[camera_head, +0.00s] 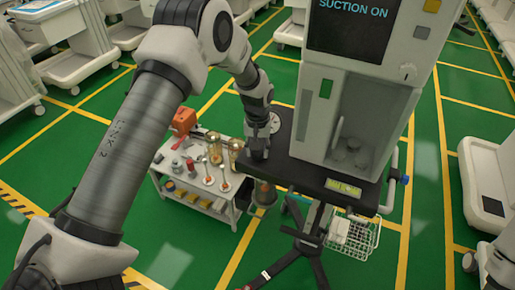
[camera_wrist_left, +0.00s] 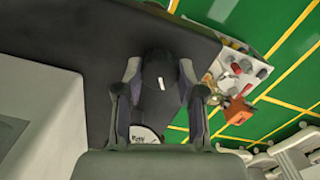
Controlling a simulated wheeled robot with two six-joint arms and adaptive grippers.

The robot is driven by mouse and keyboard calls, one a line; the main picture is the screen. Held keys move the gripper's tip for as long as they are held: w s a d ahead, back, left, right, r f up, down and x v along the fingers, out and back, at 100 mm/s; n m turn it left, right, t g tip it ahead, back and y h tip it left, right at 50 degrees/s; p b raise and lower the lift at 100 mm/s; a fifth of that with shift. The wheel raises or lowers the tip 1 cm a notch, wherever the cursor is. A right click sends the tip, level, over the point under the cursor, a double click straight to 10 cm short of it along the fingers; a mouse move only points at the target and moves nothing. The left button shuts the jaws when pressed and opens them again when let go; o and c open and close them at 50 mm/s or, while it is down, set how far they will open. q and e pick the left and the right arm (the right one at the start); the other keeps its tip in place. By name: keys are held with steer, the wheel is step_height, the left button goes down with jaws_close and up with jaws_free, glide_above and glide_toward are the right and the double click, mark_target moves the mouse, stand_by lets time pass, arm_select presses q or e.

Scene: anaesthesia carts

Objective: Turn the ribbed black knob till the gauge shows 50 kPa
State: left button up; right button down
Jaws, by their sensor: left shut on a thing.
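My left gripper (camera_head: 258,150) is at the left edge of the machine's dark shelf, pointing down. In the left wrist view the left gripper (camera_wrist_left: 159,78) is shut on the ribbed black knob (camera_wrist_left: 160,85), one finger on each side of it. A short white mark shows on the knob's top. The gauge (camera_head: 273,122) is a pale round dial beside the gripper, partly hidden by it. In the left wrist view the gauge (camera_wrist_left: 145,134) is partly covered by my gripper. Its needle cannot be read. My right gripper is not in view.
The white machine (camera_head: 340,110) with a "SUCTION ON" screen (camera_head: 350,22) stands right of the gripper. A low white cart (camera_head: 232,215) with jars and an orange item (camera_head: 184,120) stands to the left. A wire basket (camera_head: 355,240) hangs below the shelf. Green floor is open in front.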

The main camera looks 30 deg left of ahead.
arm_select(q)
steer(key=shift+s+f, duration=0.1)
steer(key=shift+f, duration=0.05)
steer(key=o, duration=1.1)
steer(key=shift+o, duration=0.2)
steer(key=shift+w, duration=0.2)
step_height(320, 180, up, 12)
steer(key=shift+f, duration=0.1)
